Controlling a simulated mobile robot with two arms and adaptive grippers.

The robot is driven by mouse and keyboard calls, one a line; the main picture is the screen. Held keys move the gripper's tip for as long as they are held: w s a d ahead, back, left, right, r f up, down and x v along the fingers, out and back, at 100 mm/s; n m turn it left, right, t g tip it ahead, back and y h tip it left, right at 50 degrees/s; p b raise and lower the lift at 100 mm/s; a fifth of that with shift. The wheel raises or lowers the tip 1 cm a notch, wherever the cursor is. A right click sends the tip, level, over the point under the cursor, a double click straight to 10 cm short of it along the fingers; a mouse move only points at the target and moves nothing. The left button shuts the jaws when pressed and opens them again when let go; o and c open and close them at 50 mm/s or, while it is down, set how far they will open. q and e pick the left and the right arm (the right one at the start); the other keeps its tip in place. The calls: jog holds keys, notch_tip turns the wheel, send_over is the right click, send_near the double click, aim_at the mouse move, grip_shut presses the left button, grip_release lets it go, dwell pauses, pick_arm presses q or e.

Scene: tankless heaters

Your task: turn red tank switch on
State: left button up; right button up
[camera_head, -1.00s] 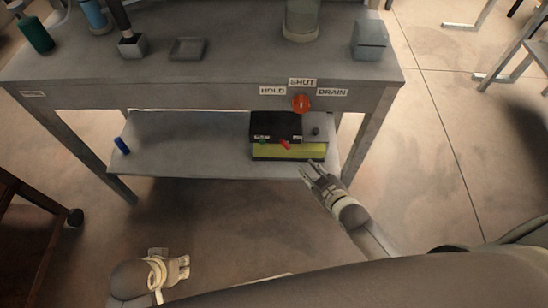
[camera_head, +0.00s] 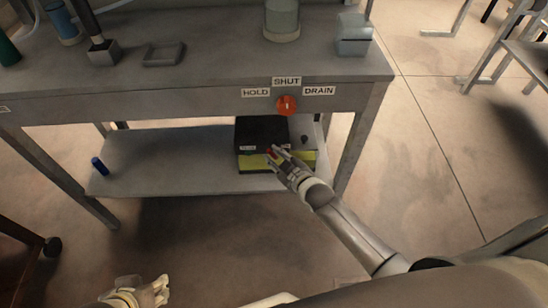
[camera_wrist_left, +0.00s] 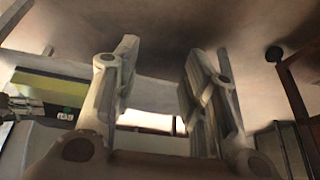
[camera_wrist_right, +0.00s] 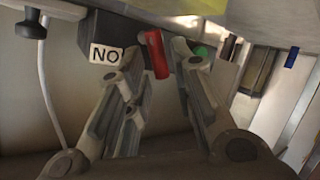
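A black box with a yellow lower part (camera_head: 262,130) stands on the lower shelf under the table. A small red switch (camera_head: 271,153) on its front is partly hidden by my right gripper (camera_head: 277,157). In the right wrist view the red switch (camera_wrist_right: 157,54) shows between the fingertips of my right gripper (camera_wrist_right: 152,62), which is open; I cannot tell whether it touches. A green switch (camera_wrist_right: 200,51) is beside it, by the right finger. My left gripper (camera_head: 160,292) is low at the bottom of the head view, away from the table; its fingers (camera_wrist_left: 158,75) are open and empty.
Above the box, an orange-red knob (camera_head: 287,105) sits on the table's front edge among HOLD, SHUT and DRAIN labels. A blue cylinder (camera_head: 99,166) stands on the shelf's left, with bare shelf between.

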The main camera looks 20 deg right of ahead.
jog(key=shift+w+a+f, duration=0.2)
jog(key=shift+w, duration=0.45)
pick_arm(q)
jog(key=w, duration=0.1)
jog(key=t, duration=0.1)
jog(key=w+d+r, duration=0.1)
jog(key=shift+w, duration=0.35)
pick_arm(e)
grip_shut()
pick_arm(q)
jog(key=shift+a, duration=0.1)
